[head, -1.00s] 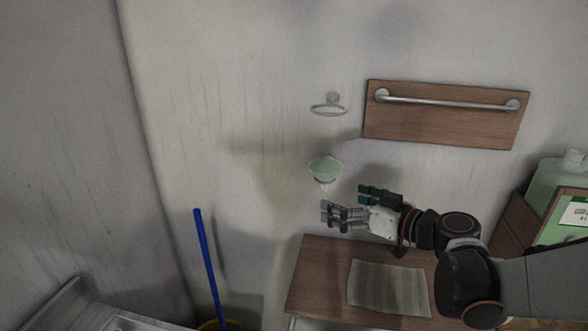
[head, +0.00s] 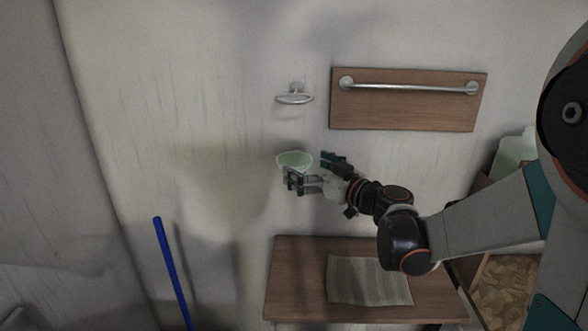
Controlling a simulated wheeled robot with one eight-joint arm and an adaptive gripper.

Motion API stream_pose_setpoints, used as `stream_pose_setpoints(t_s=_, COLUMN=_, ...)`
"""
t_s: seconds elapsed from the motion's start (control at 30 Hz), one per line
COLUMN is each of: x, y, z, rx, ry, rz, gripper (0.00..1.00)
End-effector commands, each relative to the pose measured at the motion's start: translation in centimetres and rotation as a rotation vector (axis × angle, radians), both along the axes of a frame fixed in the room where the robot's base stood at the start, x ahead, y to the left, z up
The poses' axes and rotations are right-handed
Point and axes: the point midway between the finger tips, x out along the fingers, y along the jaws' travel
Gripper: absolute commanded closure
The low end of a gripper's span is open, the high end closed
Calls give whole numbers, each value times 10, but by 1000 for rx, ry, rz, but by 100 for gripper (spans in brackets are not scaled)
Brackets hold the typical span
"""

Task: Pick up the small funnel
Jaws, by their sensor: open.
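The small funnel (head: 294,159) is pale green and translucent, with its wide mouth up. In the head view it is left of centre, in front of the wall. My gripper (head: 304,171) is open, with its fingers pointing left at the funnel. One finger crosses in front of the funnel's lower part and the other is at its right, near the rim. The funnel's spout is hidden behind the fingers. I cannot tell whether the fingers touch it.
An empty wall ring (head: 294,99) is above the funnel. A wooden board with a metal rail (head: 410,87) is at upper right. A wooden shelf (head: 295,285) with a grey cloth (head: 368,281) is below. A blue pole (head: 172,270) stands at left, and a pale green container (head: 514,150) at right.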

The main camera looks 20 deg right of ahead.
Motion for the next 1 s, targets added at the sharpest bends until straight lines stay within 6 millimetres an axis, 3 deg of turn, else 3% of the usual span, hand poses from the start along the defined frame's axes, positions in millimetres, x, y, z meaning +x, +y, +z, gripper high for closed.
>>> stream_pose_setpoints(t_s=0.4, x=46, y=17, z=0, rx=0, ry=0, rz=1, gripper=0)
stream_pose_setpoints(t_s=0.63, x=48, y=17, z=1, rx=0, ry=0, rz=0, gripper=0)
stream_pose_setpoints(t_s=0.7, x=47, y=17, z=1, rx=0, ry=0, rz=0, gripper=15)
stream_pose_setpoints(t_s=0.87, x=47, y=17, z=1, rx=0, ry=0, rz=0, gripper=35)
stream_pose_setpoints(t_s=1.0, x=47, y=17, z=1, rx=0, ry=0, rz=0, gripper=35)
